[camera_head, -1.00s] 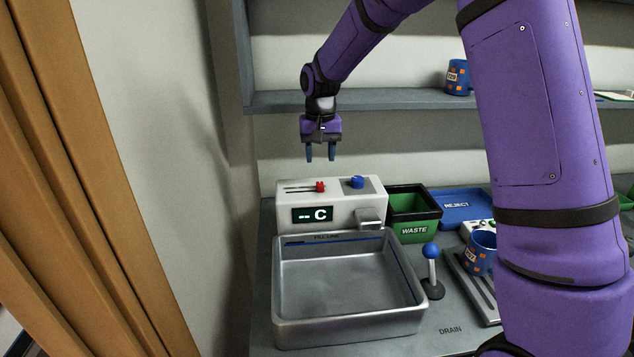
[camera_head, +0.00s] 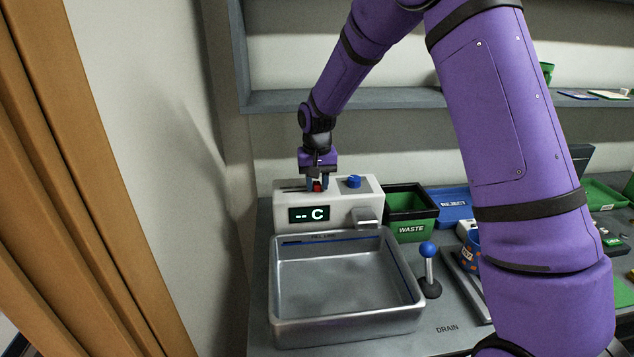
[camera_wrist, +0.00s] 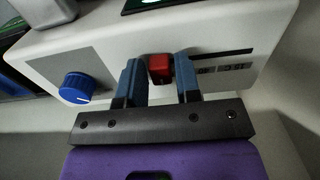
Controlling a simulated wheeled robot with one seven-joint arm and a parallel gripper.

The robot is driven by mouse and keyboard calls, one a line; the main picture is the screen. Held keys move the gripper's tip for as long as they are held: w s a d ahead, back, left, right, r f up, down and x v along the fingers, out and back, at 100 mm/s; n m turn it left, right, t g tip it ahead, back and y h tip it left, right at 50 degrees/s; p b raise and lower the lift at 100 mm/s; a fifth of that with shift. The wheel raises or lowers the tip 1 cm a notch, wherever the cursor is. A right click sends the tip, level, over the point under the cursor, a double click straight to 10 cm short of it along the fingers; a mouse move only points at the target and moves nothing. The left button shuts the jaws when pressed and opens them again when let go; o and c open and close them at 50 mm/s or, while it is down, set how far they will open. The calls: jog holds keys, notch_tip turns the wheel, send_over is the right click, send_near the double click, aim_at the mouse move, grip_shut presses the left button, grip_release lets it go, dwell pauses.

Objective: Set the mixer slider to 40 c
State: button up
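The mixer (camera_head: 350,194) is a white box behind the metal basin, with a slider slot on top. Its red slider knob (camera_wrist: 160,68) sits between my two blue fingers in the wrist view, with a gap on each side; it also shows small in the head view (camera_head: 317,187). My gripper (camera_head: 318,184) points down over the slot, open around the knob. The display (camera_head: 309,214) reads "-- C". A blue round knob (camera_head: 354,181) is on the mixer top, right of the slider.
The metal basin (camera_head: 345,325) stands in front of the mixer. A blue-topped lever (camera_head: 428,250) is right of the basin. The green waste bin (camera_head: 411,229) and blue reject tray (camera_head: 455,204) lie to the right. A shelf (camera_head: 290,101) runs above, behind my arm.

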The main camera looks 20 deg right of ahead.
aim_at(302, 192)
grip_shut()
jog(key=shift+w+a, duration=0.2)
jog(key=shift+a, duration=0.8)
jog(key=shift+w+a, duration=0.2)
jog(key=shift+a, duration=0.8)
jog(key=shift+o, duration=2)
grip_release()
jog(key=shift+r, duration=0.15)
notch_tip(302, 192, up, 11)
jog(key=shift+f, duration=0.2)
jog(key=shift+d, duration=0.1)
